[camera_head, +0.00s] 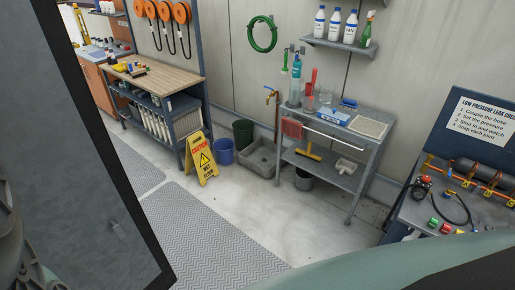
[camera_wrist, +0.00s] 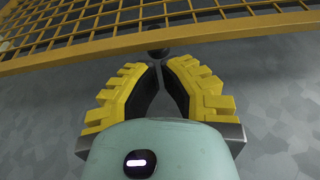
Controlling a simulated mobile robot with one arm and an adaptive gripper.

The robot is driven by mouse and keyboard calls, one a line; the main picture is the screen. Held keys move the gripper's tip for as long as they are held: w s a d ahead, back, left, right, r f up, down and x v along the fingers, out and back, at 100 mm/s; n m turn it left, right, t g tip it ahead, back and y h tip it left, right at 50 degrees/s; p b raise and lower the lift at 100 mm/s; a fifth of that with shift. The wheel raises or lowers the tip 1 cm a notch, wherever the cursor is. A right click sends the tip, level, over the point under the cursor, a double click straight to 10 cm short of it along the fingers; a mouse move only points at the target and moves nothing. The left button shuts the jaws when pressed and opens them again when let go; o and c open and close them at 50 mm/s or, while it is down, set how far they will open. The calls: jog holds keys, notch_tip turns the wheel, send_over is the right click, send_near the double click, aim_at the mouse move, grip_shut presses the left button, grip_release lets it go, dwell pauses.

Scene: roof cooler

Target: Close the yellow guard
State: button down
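The yellow guard (camera_wrist: 200,35) crosses the top of the wrist view as a framed wire-mesh panel with a thick lower bar. My gripper (camera_wrist: 159,65) points at this bar from below, its yellow stepped fingers drawn together at the tips. A small dark knob (camera_wrist: 158,53) shows just past the fingertips, under the bar; I cannot tell whether they touch it. No object is visible between the fingers. The guard and my gripper are not recognisable in the head view, so how far the guard stands open is hidden.
In the head view, a dark panel (camera_head: 75,130) blocks the left. A leak-check bench (camera_head: 430,215) is at right. Grey floor mats (camera_head: 215,235) lie clear in the middle.

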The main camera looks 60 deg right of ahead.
jog(key=shift+p+x, duration=0.4)
jog(key=shift+x, duration=0.65)
jog(key=shift+s, duration=0.1)
